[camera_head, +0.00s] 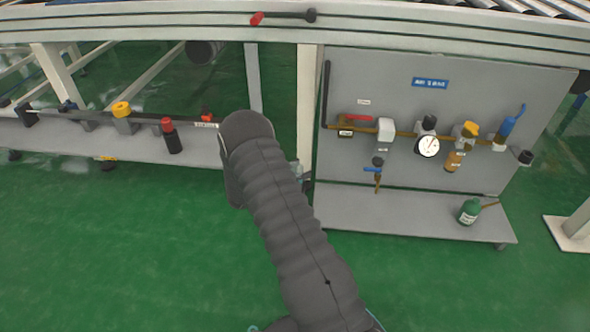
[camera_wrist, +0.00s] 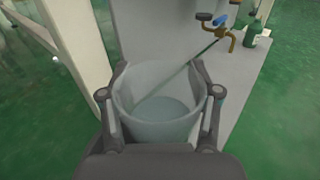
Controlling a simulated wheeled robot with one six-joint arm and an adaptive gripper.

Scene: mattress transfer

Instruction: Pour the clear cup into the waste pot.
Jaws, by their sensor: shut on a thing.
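The clear cup (camera_wrist: 158,124) is between the two fingers of my gripper (camera_wrist: 160,82) in the wrist view. My gripper is shut on it, with one finger against each side. I look down into the cup through its open rim; a pale, flat area shows at its bottom, perhaps liquid. The cup looks roughly upright and is held in front of the grey panel and its shelf. In the head view my arm hides most of the gripper and cup. I cannot make out a waste pot in either view.
A grey panel (camera_head: 350,80) carries a gauge (camera_head: 427,146), valves and brass pipe. Its low shelf (camera_head: 400,215) holds a green bottle (camera_head: 469,211), also in the wrist view (camera_wrist: 254,32). A white post (camera_head: 306,100) stands near my gripper. Green floor (camera_head: 120,250) is free at left.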

